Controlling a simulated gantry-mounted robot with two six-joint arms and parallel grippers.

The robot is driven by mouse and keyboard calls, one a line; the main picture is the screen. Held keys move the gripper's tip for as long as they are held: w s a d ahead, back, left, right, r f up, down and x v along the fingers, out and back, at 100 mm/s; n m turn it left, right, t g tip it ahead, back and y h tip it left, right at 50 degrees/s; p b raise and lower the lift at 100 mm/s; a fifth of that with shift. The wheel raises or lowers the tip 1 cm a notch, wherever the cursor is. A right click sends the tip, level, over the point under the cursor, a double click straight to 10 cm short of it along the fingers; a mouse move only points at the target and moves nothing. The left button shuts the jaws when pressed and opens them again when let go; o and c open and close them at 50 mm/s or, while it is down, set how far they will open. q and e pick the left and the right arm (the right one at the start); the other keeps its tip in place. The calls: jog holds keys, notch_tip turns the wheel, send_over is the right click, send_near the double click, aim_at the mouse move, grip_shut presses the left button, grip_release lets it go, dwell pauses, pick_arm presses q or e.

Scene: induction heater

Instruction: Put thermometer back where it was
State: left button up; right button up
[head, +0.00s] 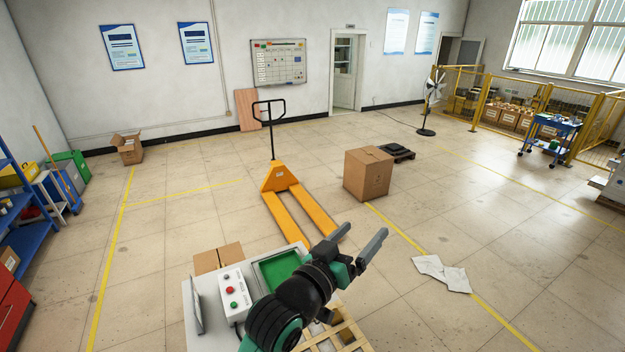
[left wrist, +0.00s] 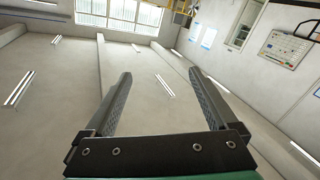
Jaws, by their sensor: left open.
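My left gripper (head: 364,232) is raised over the right side of the white bench unit (head: 190,312) in the head view. Its two grey fingers are apart with nothing between them. In the left wrist view the open fingers (left wrist: 158,75) point up toward the ceiling and the upper walls. I cannot make out a thermometer in either view. My left arm hides part of the bench. My right gripper is not in view.
A control box (head: 233,292) with red and green buttons and a green-lined tray (head: 280,268) are on the bench. A yellow pallet jack (head: 285,190) and a cardboard box (head: 368,174) stand beyond. Papers (head: 443,272) lie on the floor to the right, with open floor around.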

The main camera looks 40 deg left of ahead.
pick_arm(q)
jog(key=s+d+r+m+t+h, duration=0.1)
jog(key=s+r+t, duration=0.2)
jog(key=s+r, duration=0.3)
jog(key=s+d+r+m+t+h, duration=0.1)
jog(key=s+r, duration=0.6)
jog(key=r, duration=0.7)
jog(key=s+d+r+m+t+h, duration=0.1)
jog(key=s+d+r+m+t, duration=0.2)
jog(key=r, duration=0.6)
jog(key=s+t, duration=0.2)
jog(key=s, duration=0.1)
jog(key=shift+s+r+t, duration=0.15)
jog(key=shift+r+t, duration=0.15)
jog(key=shift+r, duration=0.1)
